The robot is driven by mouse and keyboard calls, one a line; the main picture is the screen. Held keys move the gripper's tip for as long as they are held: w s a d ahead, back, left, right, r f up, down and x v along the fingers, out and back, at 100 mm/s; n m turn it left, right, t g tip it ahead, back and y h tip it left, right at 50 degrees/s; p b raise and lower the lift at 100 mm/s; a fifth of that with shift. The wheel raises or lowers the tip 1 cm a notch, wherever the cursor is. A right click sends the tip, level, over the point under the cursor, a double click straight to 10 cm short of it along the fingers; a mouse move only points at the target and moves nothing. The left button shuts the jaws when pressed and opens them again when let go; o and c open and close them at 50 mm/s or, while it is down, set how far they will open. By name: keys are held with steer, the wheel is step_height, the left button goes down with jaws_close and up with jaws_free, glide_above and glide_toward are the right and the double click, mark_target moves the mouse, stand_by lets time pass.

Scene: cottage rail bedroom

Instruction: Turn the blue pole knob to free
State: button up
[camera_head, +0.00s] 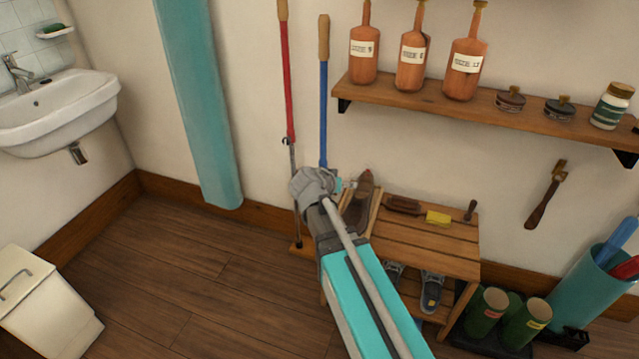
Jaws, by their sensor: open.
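The blue pole (323,112) stands upright against the wall, with a tan wooden grip at its top. Its lower part and its knob are hidden behind my grey wrist. My gripper (343,184) shows only in small part past the wrist, at the lower end of the blue section. It is open, and I cannot tell whether it touches the pole or the knob.
A red pole (287,90) with a small dark knob stands just left. A slatted wooden bench (440,238) with a brown boot (361,203) and brushes is close right of my wrist. A wall shelf (440,101) holds bottles above.

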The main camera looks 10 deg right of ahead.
steer(key=w+a+f+t+b, duration=0.8)
steer(key=w+a+f+b, duration=0.2)
steer(key=b, duration=1.1)
step_height(320, 180, down, 2)
steer(key=shift+f, duration=0.1)
steer(key=shift+w+d, duration=0.1)
steer(key=shift+w, duration=0.1)
steer(key=x, duration=1.3)
steer(key=shift+w+d+r, duration=0.2)
steer(key=shift+w+d, duration=0.05)
jaws_close()
